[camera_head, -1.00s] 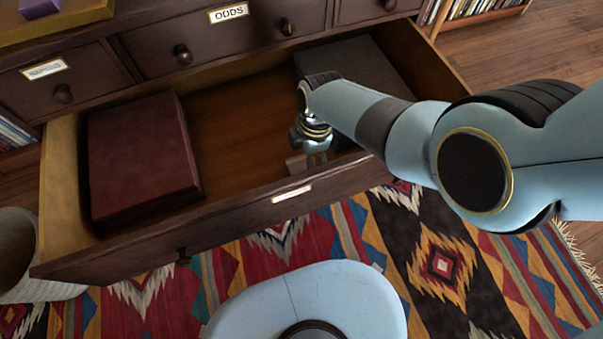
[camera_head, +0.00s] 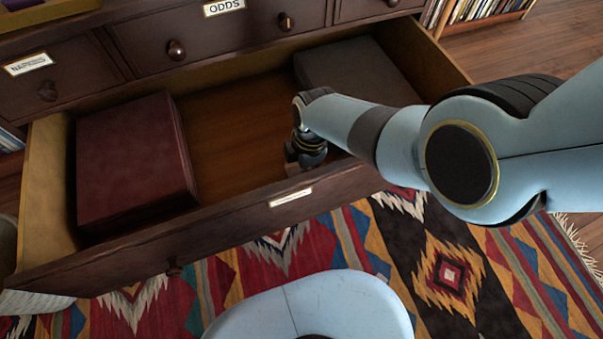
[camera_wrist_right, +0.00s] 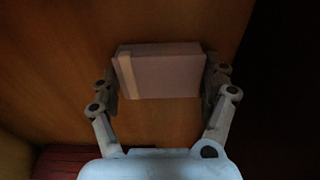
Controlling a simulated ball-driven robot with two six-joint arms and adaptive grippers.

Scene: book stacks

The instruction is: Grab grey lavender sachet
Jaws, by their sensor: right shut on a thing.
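The grey sachet (camera_wrist_right: 160,76), a small box-like block with a paler band near its left end, sits between the two fingers of my right gripper (camera_wrist_right: 161,84) in the right wrist view. The fingers are shut on its two ends. Bare wooden drawer floor shows around it. In the head view my right gripper (camera_head: 303,160) is inside the open drawer (camera_head: 232,128), close behind its front panel. The sachet is hard to make out there, dark and mostly hidden by the wrist. I cannot tell whether it touches the drawer floor. My left gripper is not in view.
A dark red box (camera_head: 133,160) fills the drawer's left end. A dark grey box (camera_head: 355,70) lies at its back right, partly behind my arm. The drawer front (camera_head: 230,215) stands over a patterned rug (camera_head: 440,270). The drawer's middle is clear.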

